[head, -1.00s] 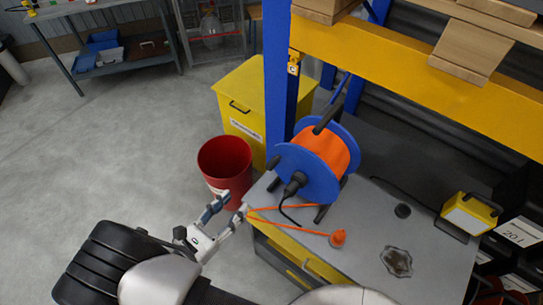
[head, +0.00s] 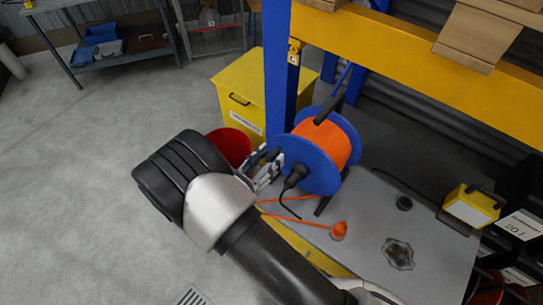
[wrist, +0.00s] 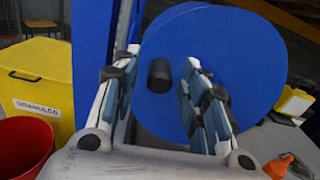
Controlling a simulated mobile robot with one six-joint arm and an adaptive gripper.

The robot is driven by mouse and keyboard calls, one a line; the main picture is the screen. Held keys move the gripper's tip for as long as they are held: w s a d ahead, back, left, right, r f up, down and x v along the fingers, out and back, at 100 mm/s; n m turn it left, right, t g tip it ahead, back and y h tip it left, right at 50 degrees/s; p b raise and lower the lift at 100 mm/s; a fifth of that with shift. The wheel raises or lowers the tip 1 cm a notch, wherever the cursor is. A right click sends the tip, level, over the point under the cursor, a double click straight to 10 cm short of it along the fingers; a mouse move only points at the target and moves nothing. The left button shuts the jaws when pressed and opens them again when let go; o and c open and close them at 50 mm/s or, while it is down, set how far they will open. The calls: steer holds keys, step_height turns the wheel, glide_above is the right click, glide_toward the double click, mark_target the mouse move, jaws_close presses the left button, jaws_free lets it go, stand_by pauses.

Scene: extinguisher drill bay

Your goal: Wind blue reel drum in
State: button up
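The reel stands on the grey bench top (head: 360,245), with a blue drum (head: 312,170) and orange cable (head: 325,143) wound between its two flanges. A black crank knob (wrist: 160,76) sticks out from the near blue flange (wrist: 240,75). My gripper (head: 266,168) is beside the left face of the drum. In the wrist view my gripper (wrist: 158,100) is open, and the knob shows between its fingers with gaps on both sides. How deep the knob sits between them is unclear. A loose orange cable length (head: 292,216) runs across the bench to an orange end piece (head: 338,231).
A blue post (head: 276,75) and yellow beam (head: 400,55) stand close behind the reel. A red bucket (head: 230,145) and yellow bin (head: 240,90) are on the floor left of the bench. A yellow lamp (head: 471,207) sits at the bench's right.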

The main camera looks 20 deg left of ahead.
steer(key=shift+x, duration=0.8)
steer(key=shift+c, duration=0.2)
jaws_close()
